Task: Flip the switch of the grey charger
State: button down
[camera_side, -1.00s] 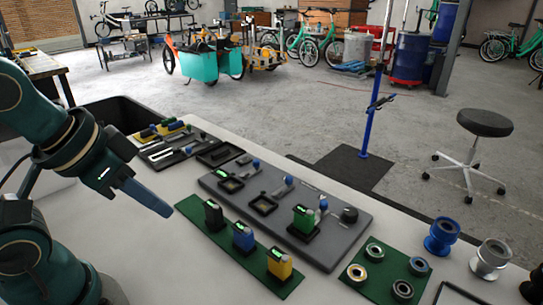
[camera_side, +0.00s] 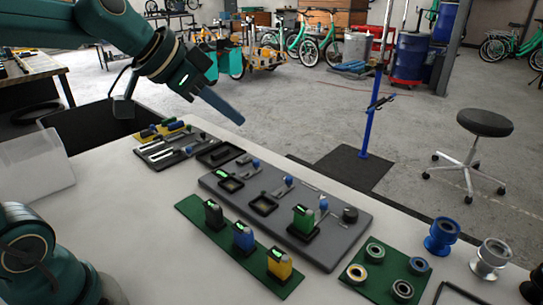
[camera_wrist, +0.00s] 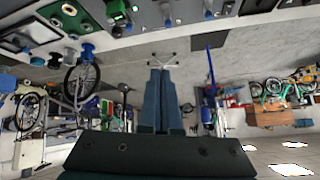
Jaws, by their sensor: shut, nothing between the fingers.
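The grey charger (camera_side: 328,249) is a long grey board on the table in the side view. It carries square black sockets (camera_side: 263,204), several small blue-tipped levers (camera_side: 289,182), and a black knob (camera_side: 350,214) near its right end. A green battery block (camera_side: 303,219) stands in the right socket; the other two sockets look empty. Which lever positions are on or off is too small to tell. My gripper (camera_side: 238,120) is shut and empty, high above and behind the board's left end, touching nothing. In the wrist view its fingers (camera_wrist: 162,72) are together.
A green mat (camera_side: 262,264) in front of the board holds black, blue (camera_side: 243,237) and yellow (camera_side: 279,264) blocks. Another green mat (camera_side: 367,286) with rings lies to the right, beside blue and silver hubs (camera_side: 490,260). Tool trays (camera_side: 163,158) lie behind left.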

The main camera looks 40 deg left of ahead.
jog(key=w+a+f+n, duration=0.1)
jog(key=w+a+f, duration=0.1)
jog(key=a, duration=0.3)
jog(key=w+a+f+n+y, duration=0.1)
jog(key=w+a+f, duration=0.2)
jog(key=a, duration=0.3)
jog(key=w+a+f+n, duration=0.2)
jog(key=w+a+f, duration=0.1)
jog(key=a+f, duration=0.1)
jog(key=shift+w+a+g, duration=0.2)
jog(key=shift+a+g, duration=0.2)
jog(key=shift+a, duration=0.3)
send_over(244, 160)
jog(key=s, duration=0.2)
notch_tip(244, 160, down, 8)
jog(key=shift+w+f, duration=0.1)
jog(key=shift+s+f, duration=0.15)
jog(key=shift+f, duration=0.7)
jog(key=shift+s+f, duration=0.15)
jog(key=shift+f, duration=0.7)
jog(key=shift+f, duration=0.15)
